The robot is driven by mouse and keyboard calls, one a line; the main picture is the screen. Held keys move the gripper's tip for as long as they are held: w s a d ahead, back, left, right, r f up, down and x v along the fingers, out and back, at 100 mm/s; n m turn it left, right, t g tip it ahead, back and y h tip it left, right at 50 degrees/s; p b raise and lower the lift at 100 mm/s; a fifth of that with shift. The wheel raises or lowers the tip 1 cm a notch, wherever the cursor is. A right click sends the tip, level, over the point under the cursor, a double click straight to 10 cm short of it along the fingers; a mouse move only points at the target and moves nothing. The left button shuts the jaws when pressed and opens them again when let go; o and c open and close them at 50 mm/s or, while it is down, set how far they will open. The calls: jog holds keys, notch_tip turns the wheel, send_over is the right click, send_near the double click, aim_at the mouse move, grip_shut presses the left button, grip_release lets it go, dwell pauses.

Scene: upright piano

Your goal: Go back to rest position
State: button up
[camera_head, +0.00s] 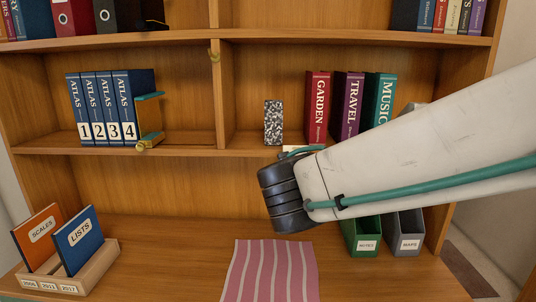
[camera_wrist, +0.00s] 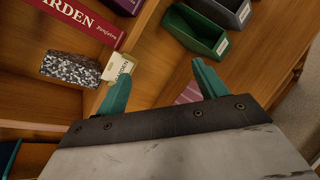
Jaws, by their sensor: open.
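My gripper (camera_wrist: 160,90) is open and empty in the wrist view, with its two teal fingers spread apart. In the head view my white arm reaches in from the right, and its dark wrist (camera_head: 285,195) is in front of the lower part of the shelf unit. A teal fingertip (camera_head: 302,149) shows just above the wrist, near the middle shelf's edge. In the wrist view the left finger is close in the picture to a small cream card (camera_wrist: 118,68) beside the speckled block (camera_wrist: 71,68). I cannot tell whether they touch.
The speckled block (camera_head: 273,122) stands left of the GARDEN book (camera_head: 317,108). Atlas volumes (camera_head: 105,108) stand at left beside a bookend (camera_head: 150,120). Green (camera_head: 362,236) and grey (camera_head: 404,232) file boxes stand under my arm. A pink striped cloth (camera_head: 270,272) and a wooden book holder (camera_head: 95,268) lie below.

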jog(key=s+d+f+m+g, duration=0.5)
jog(key=s+d+m+g, duration=0.2)
jog(key=s+d+m, duration=0.3)
jog(key=s+d+f+m+g+y, duration=0.1)
jog(key=s+d+m+g+y, duration=0.1)
jog(key=s+m, duration=0.4)
jog(key=s+d+f+m+g+y, duration=0.1)
jog(key=s+d+m+g+y, duration=0.1)
jog(key=s+m, duration=0.5)
jog(key=shift+s+d+f+m+y, duration=0.2)
jog(key=shift+d+f+m+y, duration=0.15)
jog(key=shift+d+m+y, duration=0.5)
